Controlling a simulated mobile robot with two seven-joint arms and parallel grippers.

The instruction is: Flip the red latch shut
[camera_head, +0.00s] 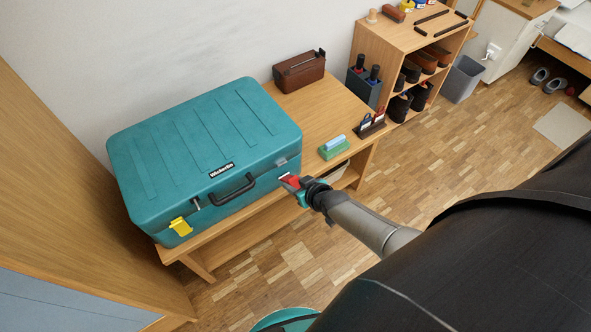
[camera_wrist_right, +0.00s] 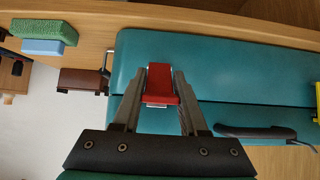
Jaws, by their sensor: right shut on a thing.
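The red latch (camera_head: 291,181) is on the front of the teal suitcase (camera_head: 205,140), near its right end. In the right wrist view the red latch (camera_wrist_right: 160,85) lies between the two fingers of my right gripper (camera_wrist_right: 160,80), which is shut on it. In the head view my right gripper (camera_head: 299,186) reaches the suitcase front from the right and partly hides the latch. The suitcase lid is down. A yellow latch (camera_head: 181,227) is on the left of the same front, and the dark handle (camera_head: 232,190) is between the latches. My left gripper is not in view.
The suitcase stands on a wooden bench (camera_head: 318,105). Green and blue blocks (camera_head: 334,147), a small rack (camera_head: 371,124) and a brown box (camera_head: 299,71) are on the bench to its right. A shelf unit (camera_head: 400,50) stands beyond. The floor (camera_head: 430,150) in front is clear.

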